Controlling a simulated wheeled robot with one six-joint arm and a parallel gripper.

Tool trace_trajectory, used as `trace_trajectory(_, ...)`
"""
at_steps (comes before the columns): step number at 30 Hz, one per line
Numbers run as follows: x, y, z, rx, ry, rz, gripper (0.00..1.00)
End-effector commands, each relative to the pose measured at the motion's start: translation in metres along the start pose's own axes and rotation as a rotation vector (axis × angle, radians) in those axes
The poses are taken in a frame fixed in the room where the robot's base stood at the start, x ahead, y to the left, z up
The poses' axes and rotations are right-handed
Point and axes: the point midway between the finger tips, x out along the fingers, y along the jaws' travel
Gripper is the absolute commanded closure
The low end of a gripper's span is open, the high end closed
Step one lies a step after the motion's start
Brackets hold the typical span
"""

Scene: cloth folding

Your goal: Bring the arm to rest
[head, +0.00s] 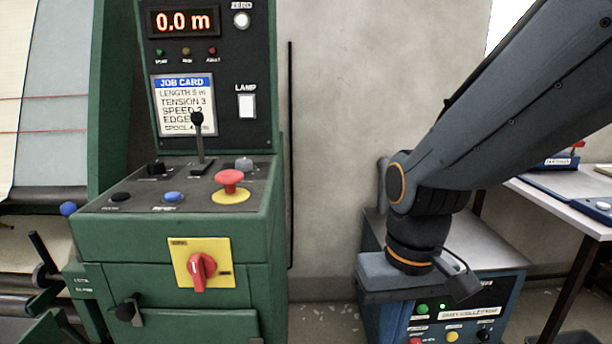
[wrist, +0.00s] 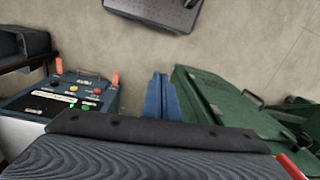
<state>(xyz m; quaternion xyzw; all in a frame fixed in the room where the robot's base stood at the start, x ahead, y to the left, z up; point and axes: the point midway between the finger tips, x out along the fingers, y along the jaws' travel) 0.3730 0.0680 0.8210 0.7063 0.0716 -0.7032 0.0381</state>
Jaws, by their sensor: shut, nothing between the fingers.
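My arm (head: 500,115) reaches in from the upper right of the head view, bends at an orange-ringed joint and points downward. My gripper (head: 395,280) hangs at its end, in front of the blue cabinet and right of the green machine; its fingertips are hard to make out there. In the wrist view the gripper's blue fingers (wrist: 161,98) are together at the middle, with nothing between them. The dark ribbed body of my wrist fills the bottom of that view.
The green machine (head: 180,220) stands left, with a lever, buttons, a red rotary switch and a "0.0 m" display. A blue cabinet (head: 470,315) with buttons stands close behind my gripper. A pale table (head: 560,190) is at right. Bare wall lies between machine and arm.

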Motion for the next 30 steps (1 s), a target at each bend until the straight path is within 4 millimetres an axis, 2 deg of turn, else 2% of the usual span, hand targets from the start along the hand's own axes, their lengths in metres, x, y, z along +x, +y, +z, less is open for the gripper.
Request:
trace_trajectory(1,-0.007,0.003,0.001,0.009,-0.001,0.002,1.00)
trace_trajectory(10,-0.028,0.021,0.003,0.061,-0.002,0.017,1.00)
trace_trajectory(18,-0.058,0.049,0.010,0.134,-0.005,0.035,1.00)
trace_trajectory(24,-0.065,0.060,0.013,0.160,-0.004,0.042,1.00)
trace_trajectory(30,-0.064,0.062,0.013,0.163,-0.004,0.043,1.00)
